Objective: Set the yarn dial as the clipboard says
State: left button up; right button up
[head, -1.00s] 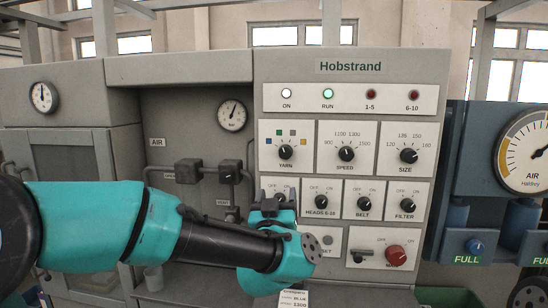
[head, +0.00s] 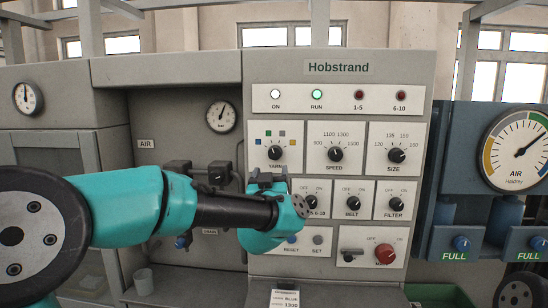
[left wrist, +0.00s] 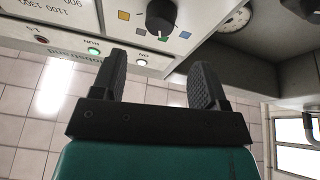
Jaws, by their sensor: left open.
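The yarn dial (head: 275,153) is a black knob on a white plate with small coloured squares around its upper side, blue at the left. It also shows in the left wrist view as a black knob (left wrist: 161,16), upside down; where its pointer stands is too small to tell surely. My left gripper (head: 267,178) is just below the dial, open and empty, partly covering the plate's lower edge. In the left wrist view its two fingers (left wrist: 160,68) are apart, with the knob beyond them, untouched. The clipboard sheet (head: 285,299) at the bottom reads BLUE and 1300. My right gripper is not in view.
The speed dial (head: 335,154) and size dial (head: 397,156) are to the right. Smaller switches such as belt (head: 353,202) and filter (head: 393,203) sit below. The RUN lamp (head: 317,94) is lit green. Pipes and valves (head: 216,173) stand left of the panel.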

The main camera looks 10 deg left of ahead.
aim_at(274, 154)
pick_arm(q)
jog(key=x, duration=0.8)
jog(key=shift+w+r, duration=0.15)
jog(key=shift+w, duration=0.1)
jog(key=shift+c, duration=0.3)
jog(key=c, duration=0.8)
jog(key=shift+c, duration=0.2)
jog(key=shift+n+y, duration=0.4)
jog(key=shift+n, duration=0.3)
jog(key=n+y, duration=0.1)
jog(key=n, duration=0.1)
jog(key=n+y, duration=0.1)
jog(key=n, duration=0.1)
jog(key=shift+n+g+y, duration=0.3)
jog(key=shift+n+g, duration=0.1)
jog(key=shift+d+n+g+y, duration=0.1)
jog(key=shift+n+g+y, duration=0.3)
jog(key=shift+n, duration=0.9)
jog(key=shift+n+g+y, duration=0.3)
jog(key=shift+n+y, duration=0.2)
jog(key=shift+n, duration=0.8)
